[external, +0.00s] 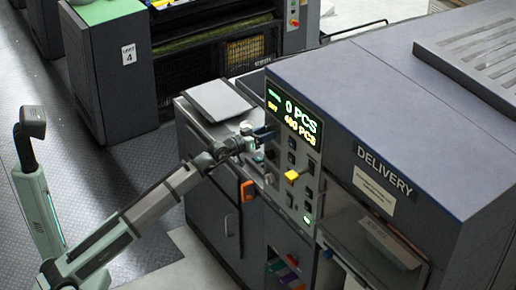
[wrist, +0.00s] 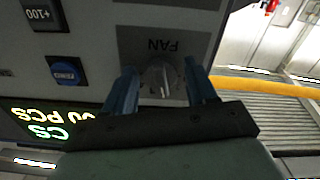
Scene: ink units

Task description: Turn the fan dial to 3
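The fan dial (wrist: 160,80) is a round grey knob on a grey plate marked FAN, which appears upside down in the wrist view. My gripper (wrist: 160,72) has its two blue fingers on either side of the dial, with a small gap visible at each side. The fingers are open and the dial sits between them. In the external view my gripper (external: 265,133) is at the left edge of the control panel (external: 292,155), and it hides the dial there. The dial's numbers and exact setting are too small to read.
A blue button (wrist: 63,73) and a +100 button (wrist: 42,14) lie left of the dial in the wrist view. The lit counter display (external: 295,118) is above the panel's buttons. A yellow knob (external: 292,176) sticks out lower on the panel.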

